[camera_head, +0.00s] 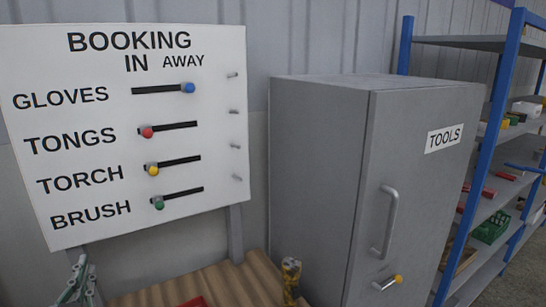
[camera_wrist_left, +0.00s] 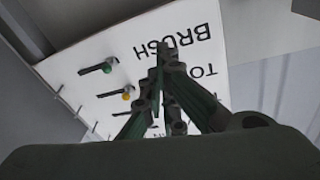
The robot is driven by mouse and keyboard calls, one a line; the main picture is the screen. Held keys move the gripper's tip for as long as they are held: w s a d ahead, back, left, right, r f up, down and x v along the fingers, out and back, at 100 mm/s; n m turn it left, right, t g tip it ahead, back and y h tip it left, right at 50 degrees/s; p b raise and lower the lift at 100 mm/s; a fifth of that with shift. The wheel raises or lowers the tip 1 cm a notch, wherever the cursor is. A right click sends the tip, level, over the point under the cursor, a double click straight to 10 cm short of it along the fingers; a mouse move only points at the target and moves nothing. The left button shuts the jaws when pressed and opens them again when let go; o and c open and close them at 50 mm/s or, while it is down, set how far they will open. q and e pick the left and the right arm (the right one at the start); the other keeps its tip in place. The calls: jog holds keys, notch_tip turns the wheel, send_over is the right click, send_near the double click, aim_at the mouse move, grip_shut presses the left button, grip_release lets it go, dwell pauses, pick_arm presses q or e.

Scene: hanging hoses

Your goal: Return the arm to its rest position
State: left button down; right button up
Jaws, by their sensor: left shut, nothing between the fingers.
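My left gripper (camera_head: 81,264) shows at the bottom left of the head view, just below the booking board (camera_head: 205,90). Its fingers are shut with nothing between them. In the left wrist view the closed fingertips (camera_wrist_left: 161,52) are in front of the board (camera_wrist_left: 85,75), which appears upside down near the word BRUSH. A gap between gripper and board cannot be judged. My right gripper is not in view.
The blue knob (camera_head: 188,88) is at the right of its slot; the red (camera_head: 147,132), yellow (camera_head: 153,170) and green (camera_head: 159,205) knobs are at the left. A grey TOOLS cabinet (camera_head: 320,170) stands right of the board, beside blue-framed shelves (camera_head: 502,85). A wooden surface (camera_head: 235,280) lies below.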

pick_arm(q)
jog(key=s+d+f+g+h, duration=0.1)
jog(key=s+f+g, duration=0.1)
jog(key=f, duration=0.4)
jog(key=s+d+f+g+h, duration=0.1)
jog(key=s+d+f+g, duration=0.1)
jog(key=f, duration=0.4)
jog(key=s+d+f+g+h, duration=0.1)
jog(key=s+d+f+g, duration=0.1)
jog(key=f, duration=0.4)
jog(key=shift+s+d+m+g, duration=0.15)
jog(key=shift+s+m+g, duration=0.25)
jog(key=shift+s, duration=0.15)
jog(key=s+d+f+m+g+h, duration=0.35)
jog(key=s+d+f+g, duration=0.5)
jog(key=s+f, duration=0.65)
jog(key=s+d+f, duration=0.1)
jog(key=s+f, duration=0.1)
jog(key=f, duration=1.1)
jog(key=s+d+f, duration=0.1)
jog(key=s+f, duration=0.1)
jog(key=f, duration=1)
jog(key=s+a+f+g, duration=0.1)
jog(key=s+a+f, duration=0.2)
jog(key=s+f, duration=1.2)
jog(key=shift+s+a+h+b, duration=0.15)
jog(key=shift+s+h+b, duration=0.2)
jog(key=shift+s+b, duration=0.05)
